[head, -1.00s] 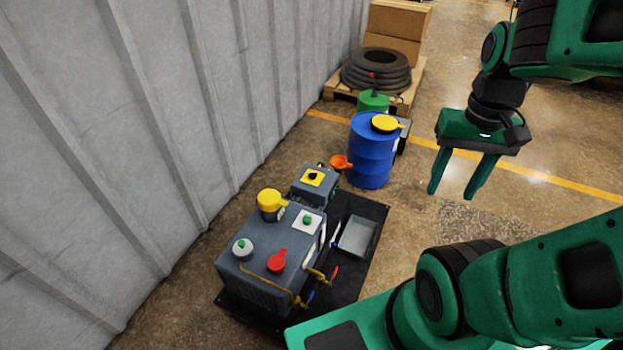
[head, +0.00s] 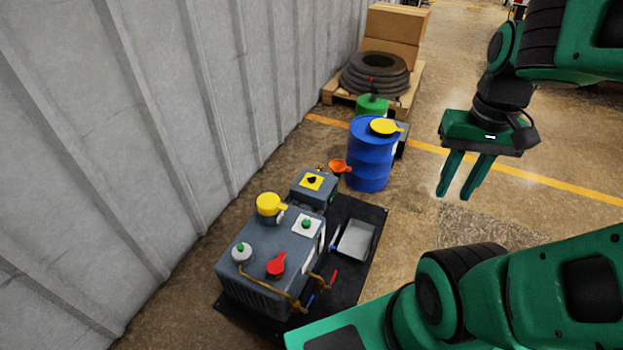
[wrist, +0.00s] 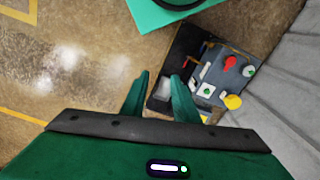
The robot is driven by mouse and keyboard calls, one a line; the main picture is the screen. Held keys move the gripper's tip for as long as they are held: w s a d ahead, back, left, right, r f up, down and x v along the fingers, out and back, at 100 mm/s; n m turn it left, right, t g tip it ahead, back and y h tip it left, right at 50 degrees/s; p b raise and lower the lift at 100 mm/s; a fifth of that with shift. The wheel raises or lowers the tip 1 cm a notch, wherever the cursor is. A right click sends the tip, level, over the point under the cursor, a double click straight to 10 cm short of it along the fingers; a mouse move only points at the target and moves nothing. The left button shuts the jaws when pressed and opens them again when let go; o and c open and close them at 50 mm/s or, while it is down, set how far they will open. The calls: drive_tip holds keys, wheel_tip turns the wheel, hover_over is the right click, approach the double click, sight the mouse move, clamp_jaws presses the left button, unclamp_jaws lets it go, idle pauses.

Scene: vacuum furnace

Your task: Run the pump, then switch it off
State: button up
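The pump (head: 270,255) is a grey box unit on a black mat, left of centre in the head view; it also shows in the wrist view (wrist: 222,75). On its top are a green knob on a white plate (head: 306,225), a red lever (head: 276,264), a yellow cap (head: 270,204) and a small green-topped fitting (head: 242,252). Behind it, a smaller grey box carries a black knob on a yellow plate (head: 312,181). My gripper (head: 456,197) is empty, in the air right of the pump and well apart from it. Its fingers show a gap, narrower than before.
A blue drum (head: 371,160) with a yellow funnel stands behind the pump. An orange funnel (head: 339,166) is beside it. A grey tray (head: 357,240) lies on the black mat (head: 374,215). A corrugated wall (head: 150,120) borders the left. Floor is clear at right.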

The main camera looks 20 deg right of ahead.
drive_tip(key=w+d+n, duration=0.2)
drive_tip(key=w+n, duration=0.1)
drive_tip(key=w, duration=0.7)
drive_tip(key=w+d+n, duration=0.2)
drive_tip(key=w, duration=0.8)
drive_tip(key=n, duration=1.6)
hover_over(312, 179)
wheel_tip(312, 179, down, 37)
drive_tip(key=f, duration=1)
drive_tip(key=shift+w+d+f, duration=0.1)
drive_tip(key=shift+w+f, duration=0.2)
clamp_jaws()
